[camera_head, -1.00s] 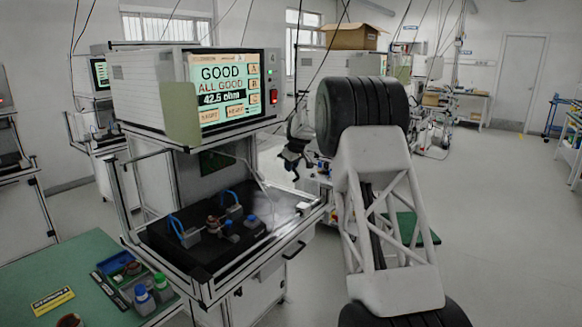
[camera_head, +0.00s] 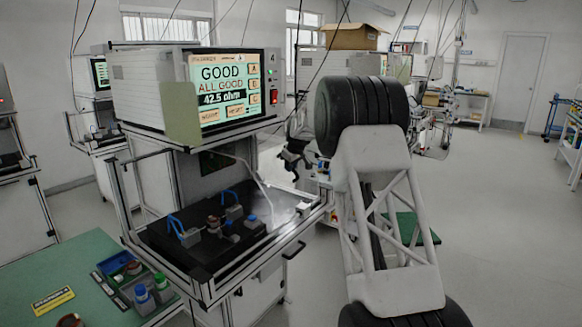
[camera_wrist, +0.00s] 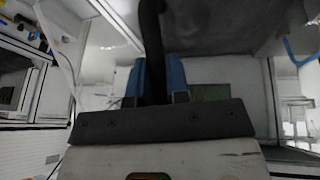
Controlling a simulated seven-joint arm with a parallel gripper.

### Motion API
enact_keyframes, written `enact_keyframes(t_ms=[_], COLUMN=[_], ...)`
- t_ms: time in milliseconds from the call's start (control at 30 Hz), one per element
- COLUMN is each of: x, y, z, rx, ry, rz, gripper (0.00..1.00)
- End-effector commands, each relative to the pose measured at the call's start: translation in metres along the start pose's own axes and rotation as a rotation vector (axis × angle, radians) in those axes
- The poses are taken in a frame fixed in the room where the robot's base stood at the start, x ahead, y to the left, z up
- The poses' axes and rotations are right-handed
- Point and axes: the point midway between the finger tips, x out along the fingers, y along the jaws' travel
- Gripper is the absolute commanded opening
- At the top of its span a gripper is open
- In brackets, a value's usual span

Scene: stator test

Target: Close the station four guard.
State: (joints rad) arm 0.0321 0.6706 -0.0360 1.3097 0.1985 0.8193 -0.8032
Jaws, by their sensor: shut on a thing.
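Station four (camera_head: 190,85) stands left of centre in the head view, with a 4 beside its lit screen. Its guard appears to be the thin light metal framing (camera_head: 118,195) around the work bay; its exact position is hard to tell. The bay front looks open, and the fixture (camera_head: 228,220) on the black bed shows. My gripper (camera_head: 293,160) is a small dark shape at the bay's right side, partly behind my arm. In the wrist view, the blue fingers of my gripper (camera_wrist: 154,75) are shut on a dark upright bar (camera_wrist: 151,30), apparently the guard's handle.
A black handle (camera_head: 294,250) is on the station's lower front. Open floor (camera_head: 500,230) lies to the right.

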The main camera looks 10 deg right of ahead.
Motion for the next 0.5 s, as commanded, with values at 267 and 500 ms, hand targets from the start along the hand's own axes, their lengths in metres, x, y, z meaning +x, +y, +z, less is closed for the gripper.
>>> enact_keyframes(t_ms=[267, 500], x=[-0.004, -0.012], y=[-0.026, -0.064], z=[0.002, 0.005], rx=[-0.002, -0.003], ry=[-0.001, 0.0], rz=[-0.002, -0.001], gripper=[0.0, 0.0])
